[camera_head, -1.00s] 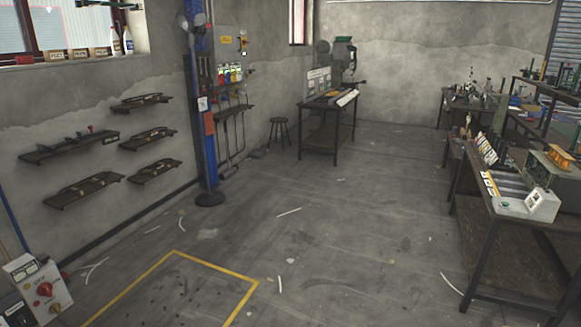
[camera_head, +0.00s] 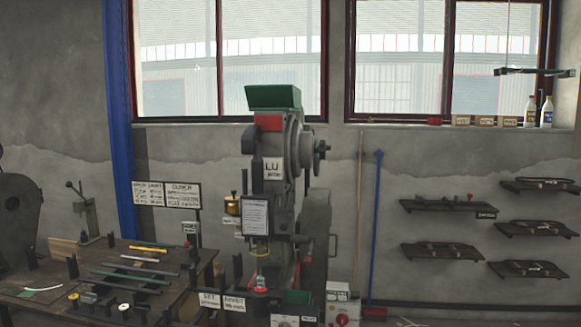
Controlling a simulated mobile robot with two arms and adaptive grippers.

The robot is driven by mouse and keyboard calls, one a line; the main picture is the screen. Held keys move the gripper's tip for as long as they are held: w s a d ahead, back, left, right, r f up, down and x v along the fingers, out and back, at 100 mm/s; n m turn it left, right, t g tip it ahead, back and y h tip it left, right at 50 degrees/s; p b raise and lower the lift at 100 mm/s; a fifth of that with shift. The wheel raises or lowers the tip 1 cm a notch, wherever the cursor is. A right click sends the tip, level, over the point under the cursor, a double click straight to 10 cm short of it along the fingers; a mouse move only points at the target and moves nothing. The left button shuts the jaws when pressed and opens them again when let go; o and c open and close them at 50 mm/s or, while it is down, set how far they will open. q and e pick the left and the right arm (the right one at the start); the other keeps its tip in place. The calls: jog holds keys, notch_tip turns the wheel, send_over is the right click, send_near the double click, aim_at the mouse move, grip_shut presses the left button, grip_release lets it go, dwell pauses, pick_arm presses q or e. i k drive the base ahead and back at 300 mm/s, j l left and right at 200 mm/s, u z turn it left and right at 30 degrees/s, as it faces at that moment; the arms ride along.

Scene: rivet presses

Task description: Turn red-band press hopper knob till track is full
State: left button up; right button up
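A grey-green press (camera_head: 292,165) stands upright in the middle of the head view. A red band (camera_head: 268,122) shows near its top, just under a green hopper (camera_head: 273,97). A dark handwheel or knob (camera_head: 320,146) sticks out on the right side of the press head. A label reading "LU" (camera_head: 273,168) is on its front, with a paper sheet (camera_head: 255,215) below. I cannot make out the track or how full it is. Neither of my grippers is in view.
A dark workbench (camera_head: 35,310) with coloured rods and small parts stands left of the press. A control box with a red knob (camera_head: 342,319) is at its lower right. A blue pole (camera_head: 376,210) leans on the wall. Wall shelves (camera_head: 440,251) hang at right.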

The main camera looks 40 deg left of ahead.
aim_at(321, 150)
jog(key=i+l+u, duration=0.1)
jog(key=l+u, duration=0.3)
jog(key=i+l+u, duration=0.1)
jog(key=l+u, duration=1.05)
jog(key=j, duration=0.1)
